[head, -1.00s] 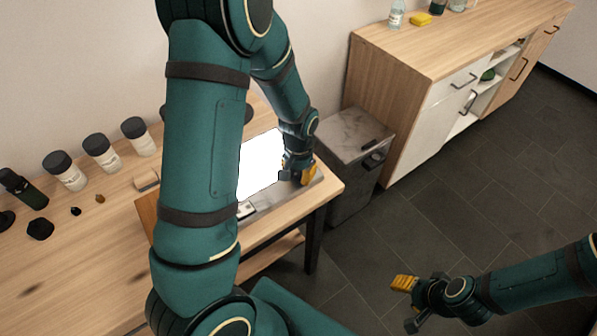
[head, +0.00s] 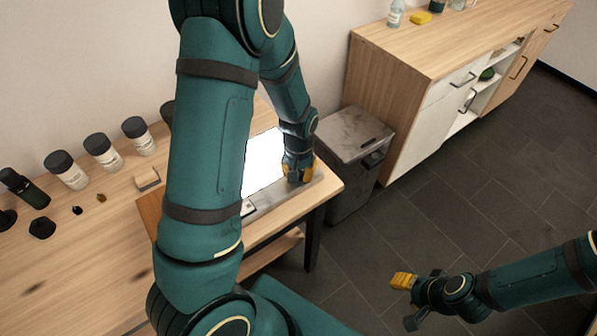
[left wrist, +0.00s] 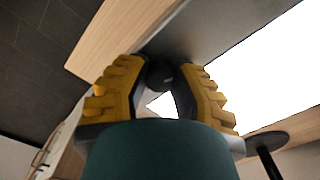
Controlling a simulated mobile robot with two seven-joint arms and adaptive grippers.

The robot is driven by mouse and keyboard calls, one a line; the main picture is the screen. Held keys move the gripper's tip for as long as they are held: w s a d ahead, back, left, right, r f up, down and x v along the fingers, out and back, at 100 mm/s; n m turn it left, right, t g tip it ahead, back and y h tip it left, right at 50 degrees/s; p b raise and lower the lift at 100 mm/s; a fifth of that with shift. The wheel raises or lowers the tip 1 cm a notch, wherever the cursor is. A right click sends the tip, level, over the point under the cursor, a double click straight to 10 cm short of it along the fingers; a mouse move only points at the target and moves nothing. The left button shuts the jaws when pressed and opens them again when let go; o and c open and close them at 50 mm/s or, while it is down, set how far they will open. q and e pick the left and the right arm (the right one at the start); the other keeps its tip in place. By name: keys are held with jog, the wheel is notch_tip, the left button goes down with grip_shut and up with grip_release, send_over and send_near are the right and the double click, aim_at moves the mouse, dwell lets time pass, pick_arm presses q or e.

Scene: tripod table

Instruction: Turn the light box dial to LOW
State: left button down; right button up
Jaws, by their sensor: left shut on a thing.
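The light box (head: 265,207) lies on the wooden table, with a bright white lit panel (head: 261,166) and a grey border. My left gripper (head: 300,172) points down at the border near the table's right end. In the left wrist view, its yellow-padded fingers (left wrist: 163,85) are shut around the dark round dial (left wrist: 160,72). The fingers and wrist hide most of the dial, and I cannot read its marks or setting. My right gripper (head: 404,296) hangs over the floor, away from the table; its finger gap is unclear.
A grey bin (head: 352,150) stands beyond the table's right end, near a wooden cabinet (head: 400,62). My left arm hides the table's middle.

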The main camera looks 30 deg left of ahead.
pick_arm(q)
jog(key=c, duration=0.7)
grip_release()
jog(key=shift+s, duration=0.1)
jog(key=shift+r, duration=0.2)
notch_tip(320, 180, up, 12)
jog(key=shift+f, duration=0.2)
